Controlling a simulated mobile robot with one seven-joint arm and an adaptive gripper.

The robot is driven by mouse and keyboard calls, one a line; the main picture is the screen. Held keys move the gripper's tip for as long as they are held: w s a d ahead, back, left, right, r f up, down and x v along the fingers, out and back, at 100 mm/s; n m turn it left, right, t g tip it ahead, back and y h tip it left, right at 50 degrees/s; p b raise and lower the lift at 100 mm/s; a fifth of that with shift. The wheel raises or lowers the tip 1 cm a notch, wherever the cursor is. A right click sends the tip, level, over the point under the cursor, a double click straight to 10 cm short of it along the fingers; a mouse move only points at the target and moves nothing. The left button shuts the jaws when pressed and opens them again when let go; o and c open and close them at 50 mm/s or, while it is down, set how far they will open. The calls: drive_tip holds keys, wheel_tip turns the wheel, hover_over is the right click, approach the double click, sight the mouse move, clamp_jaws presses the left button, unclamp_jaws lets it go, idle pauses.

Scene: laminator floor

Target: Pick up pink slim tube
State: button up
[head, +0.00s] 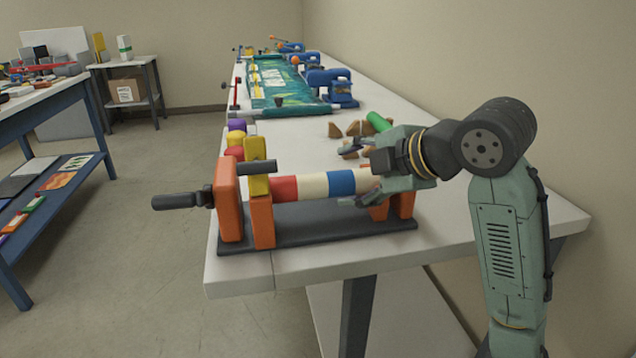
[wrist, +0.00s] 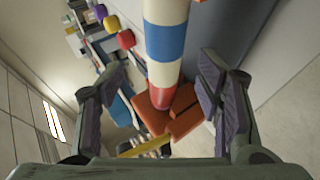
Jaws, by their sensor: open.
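I cannot make out a pink slim tube in either view. My gripper (head: 352,174) is open over the near end of the table, its fingers pointing left at the right end of a banded roller (head: 313,186). The roller has red, cream and blue bands and lies level in an orange stand (head: 263,221) on a dark base. In the wrist view the two fingers (wrist: 160,68) are spread, with the roller's blue band (wrist: 165,42) showing between them. I cannot tell whether they touch it. The gripper hides part of the roller's right end.
A green cylinder (head: 379,122) and several brown wedges (head: 357,128) lie behind my gripper. Purple, red and yellow rounded pieces (head: 235,140) stand at the table's left edge. Blue machines (head: 331,86) and a green mat (head: 284,98) are farther back. A wall bounds the right side.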

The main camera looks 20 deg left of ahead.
sight(329, 183)
drive_tip(key=x, duration=0.4)
drive_tip(key=s+p+x, duration=0.1)
drive_tip(key=x, duration=0.2)
drive_tip(key=shift+w+a+f, duration=0.1)
drive_tip(key=shift+a+f, duration=0.1)
drive_tip(key=shift+f, duration=0.05)
drive_tip(key=shift+c, duration=0.5)
drive_tip(key=c, duration=1.3)
drive_tip(key=shift+r, duration=0.1)
